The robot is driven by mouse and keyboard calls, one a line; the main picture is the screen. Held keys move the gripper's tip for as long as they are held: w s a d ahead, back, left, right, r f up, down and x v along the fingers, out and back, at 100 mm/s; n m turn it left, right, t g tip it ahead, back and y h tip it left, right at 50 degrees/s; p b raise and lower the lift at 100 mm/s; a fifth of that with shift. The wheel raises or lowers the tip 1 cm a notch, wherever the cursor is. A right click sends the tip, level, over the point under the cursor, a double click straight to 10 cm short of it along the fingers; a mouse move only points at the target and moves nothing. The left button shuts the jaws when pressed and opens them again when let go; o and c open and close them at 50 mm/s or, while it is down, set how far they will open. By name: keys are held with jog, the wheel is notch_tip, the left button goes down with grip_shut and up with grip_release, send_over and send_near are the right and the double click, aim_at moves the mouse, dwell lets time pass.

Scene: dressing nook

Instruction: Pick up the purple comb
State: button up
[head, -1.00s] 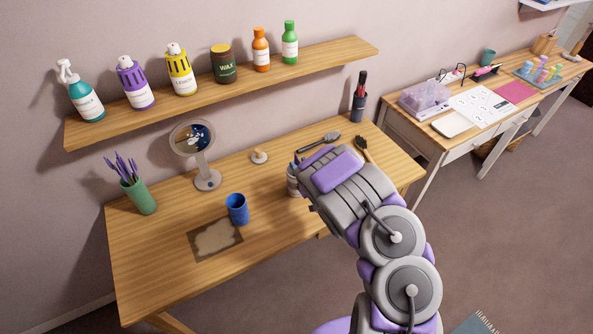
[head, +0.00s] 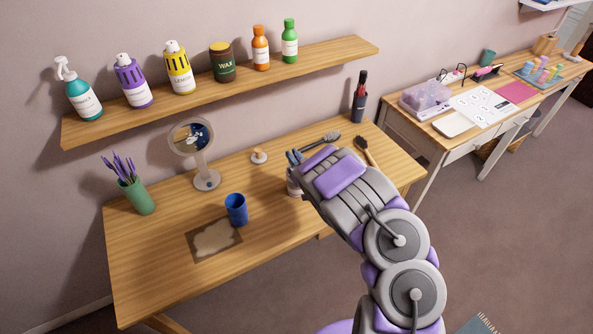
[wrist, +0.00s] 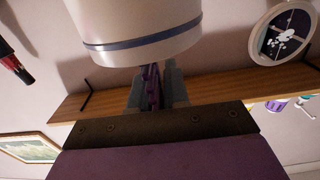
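A purple comb (wrist: 153,86) stands between the two grey-blue fingers of my gripper (wrist: 155,92) in the wrist view. Whether the fingers press on it or only flank it is unclear. A white cup (wrist: 140,32) with a blue band is close in front of the fingers. In the head view this cup (head: 294,183) stands on the wooden desk (head: 150,265), with bluish items (head: 294,157) sticking up from it. My arm covers part of the cup and hides my fingers there. The comb cannot be picked out in the head view.
A blue cup (head: 237,210), round mirror (head: 191,140) and green vase (head: 138,196) stand to the left. A hairbrush (head: 322,141), a wooden brush (head: 364,148) and a dark holder (head: 359,105) are behind my arm. A bottle shelf (head: 220,90) hangs above.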

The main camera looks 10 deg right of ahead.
grip_shut()
dwell(0.3)
notch_tip(320, 180, up, 18)
jog(key=p, duration=0.4)
jog(key=s+f+m+h, duration=0.2)
jog(key=s+m+h, duration=0.1)
jog(key=s+h, duration=0.2)
jog(key=shift+s+m+t+h, duration=0.3)
jog(key=shift+s+t, duration=0.1)
jog(key=shift+s, duration=0.3)
jog(key=shift+d, duration=0.15)
